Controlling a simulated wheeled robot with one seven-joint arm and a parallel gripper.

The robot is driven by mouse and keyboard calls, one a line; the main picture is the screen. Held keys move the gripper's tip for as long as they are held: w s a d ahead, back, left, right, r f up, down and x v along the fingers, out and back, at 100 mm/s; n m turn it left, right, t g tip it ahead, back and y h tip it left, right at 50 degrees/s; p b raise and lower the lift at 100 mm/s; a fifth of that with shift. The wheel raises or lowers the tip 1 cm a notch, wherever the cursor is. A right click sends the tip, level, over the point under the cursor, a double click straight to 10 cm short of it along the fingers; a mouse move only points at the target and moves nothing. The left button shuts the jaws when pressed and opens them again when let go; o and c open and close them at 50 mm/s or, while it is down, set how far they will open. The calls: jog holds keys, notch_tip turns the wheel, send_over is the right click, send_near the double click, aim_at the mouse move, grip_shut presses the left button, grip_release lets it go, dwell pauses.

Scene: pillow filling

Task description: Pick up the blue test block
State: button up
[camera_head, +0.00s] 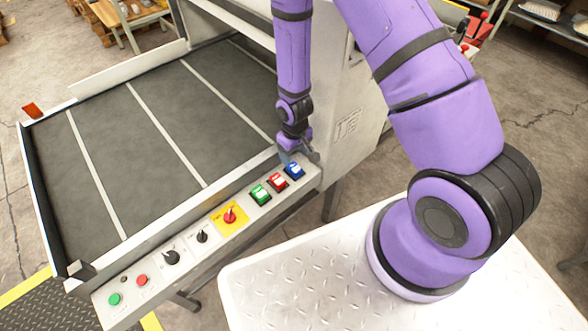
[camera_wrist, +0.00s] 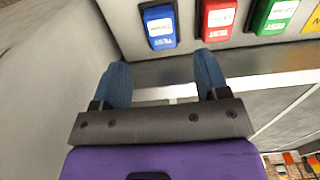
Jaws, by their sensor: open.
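The blue test block (camera_head: 294,170) sits at the upper right end of the control panel, beside a red one. It also shows in the wrist view (camera_wrist: 159,26) at the top, with a white label on its face. My gripper (camera_head: 293,156) is beside the blue block, at the end of the panel. In the wrist view my gripper (camera_wrist: 161,62) is open, its two blue fingers apart and nothing between them. The blue block lies beyond the fingertips, roughly in line with the gap. I cannot tell how far the fingers are from it.
A red block (camera_head: 277,181) and a green block (camera_head: 260,194) sit close beside the blue one. The panel (camera_head: 190,268) also carries a red knob on yellow, dark knobs and buttons. A grey conveyor bed (camera_head: 150,135) lies behind it. A white machine housing (camera_head: 340,130) stands close to the right.

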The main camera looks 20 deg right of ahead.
aim_at(295, 168)
jog(key=shift+s+f, duration=0.15)
jog(key=shift+f, duration=1.6)
jog(key=shift+s+f, duration=0.1)
jog(key=shift+f, duration=1.65)
jog(key=c, duration=1)
jog(key=shift+r, duration=0.15)
